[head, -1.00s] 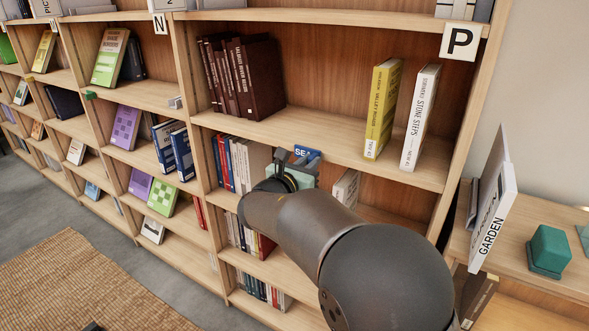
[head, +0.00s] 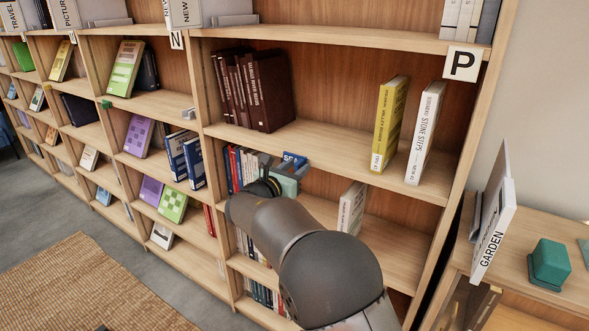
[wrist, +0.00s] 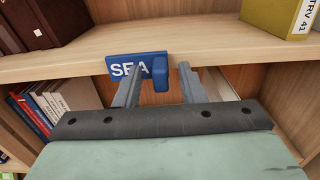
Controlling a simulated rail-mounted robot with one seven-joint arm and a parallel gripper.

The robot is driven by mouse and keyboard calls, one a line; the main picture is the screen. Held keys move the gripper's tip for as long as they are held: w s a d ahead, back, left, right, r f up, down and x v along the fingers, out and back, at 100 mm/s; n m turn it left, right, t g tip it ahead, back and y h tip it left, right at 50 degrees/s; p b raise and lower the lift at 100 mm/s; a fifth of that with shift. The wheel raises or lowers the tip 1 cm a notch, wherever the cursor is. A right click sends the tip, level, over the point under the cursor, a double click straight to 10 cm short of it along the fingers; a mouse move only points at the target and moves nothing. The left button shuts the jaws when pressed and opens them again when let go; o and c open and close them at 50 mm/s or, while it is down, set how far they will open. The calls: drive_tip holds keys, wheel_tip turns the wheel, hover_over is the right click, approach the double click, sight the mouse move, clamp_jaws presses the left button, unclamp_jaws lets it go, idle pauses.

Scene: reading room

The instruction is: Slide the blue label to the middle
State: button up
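The blue label (wrist: 127,68), marked SEA in white, sits on the front edge of a shelf (head: 345,176). In the head view it shows as a small blue patch (head: 294,159), left of the centre of this bay and partly hidden by my gripper. In the wrist view a raised blue tab (wrist: 160,72) stands out at the label's right end. My gripper (wrist: 158,80) is open, with one finger to each side of the tab. Thin gaps show on both sides. My left finger covers part of the label's lower edge.
On the shelf stand brown books (head: 255,88) to the left and a yellow book (head: 388,123) and white book (head: 425,132) to the right. More books (head: 352,206) stand on the level below. A side table (head: 545,245) with a teal block (head: 549,264) is at the right.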

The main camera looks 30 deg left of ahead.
drive_tip(key=s+a+b, duration=0.1)
drive_tip(key=s+b, duration=0.1)
drive_tip(key=s, duration=1.5)
drive_tip(key=shift+s+a, duration=0.15)
drive_tip(key=shift+a, duration=0.2)
